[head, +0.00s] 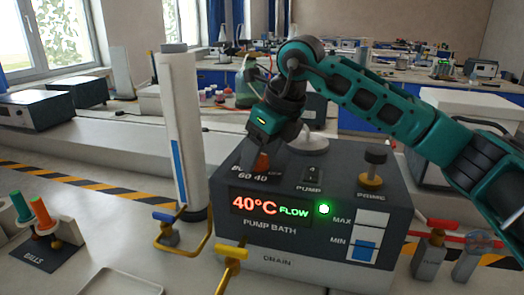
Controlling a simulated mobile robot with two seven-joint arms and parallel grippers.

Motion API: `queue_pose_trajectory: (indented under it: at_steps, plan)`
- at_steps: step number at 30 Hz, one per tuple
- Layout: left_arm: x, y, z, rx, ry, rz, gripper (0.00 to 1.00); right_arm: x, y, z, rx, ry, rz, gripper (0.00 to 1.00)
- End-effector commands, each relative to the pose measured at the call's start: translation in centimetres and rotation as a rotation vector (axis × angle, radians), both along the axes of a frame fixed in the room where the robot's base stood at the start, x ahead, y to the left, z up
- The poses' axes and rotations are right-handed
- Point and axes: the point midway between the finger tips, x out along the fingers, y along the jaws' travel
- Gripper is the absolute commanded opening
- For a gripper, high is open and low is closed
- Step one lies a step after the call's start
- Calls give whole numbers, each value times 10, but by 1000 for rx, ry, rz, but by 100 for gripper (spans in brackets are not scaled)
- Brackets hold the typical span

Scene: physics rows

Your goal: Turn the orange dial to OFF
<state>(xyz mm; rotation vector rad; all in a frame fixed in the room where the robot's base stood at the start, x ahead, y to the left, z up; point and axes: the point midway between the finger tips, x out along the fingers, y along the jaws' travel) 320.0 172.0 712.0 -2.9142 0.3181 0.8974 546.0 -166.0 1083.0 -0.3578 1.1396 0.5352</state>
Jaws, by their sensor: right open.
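The orange dial (261,163) sits on the top left of the dark pump bath unit (285,243). Its label is partly covered, and I cannot read where the dial points. My right gripper (257,147) comes down over the dial from above, with its fingers beside it. It is open; whether the fingers touch the dial I cannot tell. The unit's display reads 40°C and FLOW, with a green light lit beside it. My left gripper is not in view.
A PUMP switch (312,177) and a PRIME knob (373,170) stand right of the dial. A tall white cylinder (180,130) stands close on the left. Yellow valve handles (232,256) are in front.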

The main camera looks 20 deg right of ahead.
Motion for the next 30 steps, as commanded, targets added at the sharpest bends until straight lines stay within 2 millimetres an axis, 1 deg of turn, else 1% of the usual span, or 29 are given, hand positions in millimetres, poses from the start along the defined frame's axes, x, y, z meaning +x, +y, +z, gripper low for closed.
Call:
queue_pose_trajectory:
  at_steps: [2,5,8,15,19,24,30]
  plan:
    - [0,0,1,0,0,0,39,-1,-1,4,1,-1,0,67]
    - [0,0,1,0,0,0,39,-4,-3,14,1,-4,-1,67]
    - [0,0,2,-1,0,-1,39,-10,-7,32,2,-6,-2,67]
    - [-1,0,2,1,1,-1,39,-27,-19,82,1,-4,-2,67]
    - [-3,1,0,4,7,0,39,-34,-24,102,1,-3,0,67]
    - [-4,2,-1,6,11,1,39,-40,-27,117,1,-1,0,67]
    - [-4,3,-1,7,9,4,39,-41,-28,120,0,0,0,67]
